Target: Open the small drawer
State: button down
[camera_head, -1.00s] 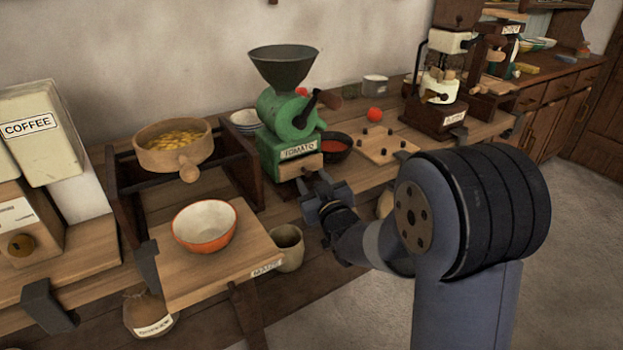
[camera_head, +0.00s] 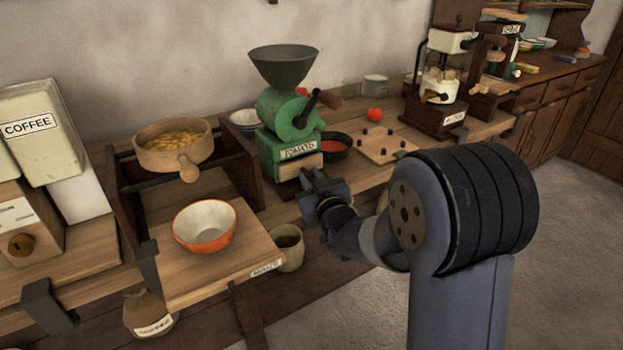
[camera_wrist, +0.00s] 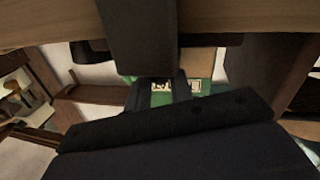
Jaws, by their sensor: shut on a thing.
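The green mill (camera_head: 277,143) labelled TOMATO stands on the workbench. Its small drawer (camera_head: 301,166) has a pale wooden front below the label. My gripper (camera_head: 312,184) is at the lower right of this front, shut on the drawer's handle, which the fingers hide. In the wrist view the mill appears upside down, with its label (camera_wrist: 176,87) and the wooden drawer front (camera_wrist: 200,62) partly covered by dark gripper parts. I cannot see a clear gap between the drawer front and the mill body.
A dark bowl of red sauce (camera_head: 335,146) and a peg board (camera_head: 380,144) are right of the mill. A tomato (camera_head: 374,114) lies behind.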

dwell(0.3)
jog(key=shift+s+d+f+b, duration=0.1)
jog(key=shift+s+d+b, duration=0.15)
jog(key=shift+s+b, duration=0.05)
jog(key=b+v, duration=0.1)
jog(key=v, duration=0.1)
jog(key=d+b+v, duration=0.1)
jog(key=v, duration=0.2)
jog(key=shift+s+d, duration=0.1)
jog(key=shift+d, duration=0.05)
jog(key=c, duration=1.3)
grip_release()
jog(key=shift+o, duration=0.2)
jog(key=v, duration=1)
jog(key=shift+s, duration=0.4)
jog(key=shift+d, duration=0.1)
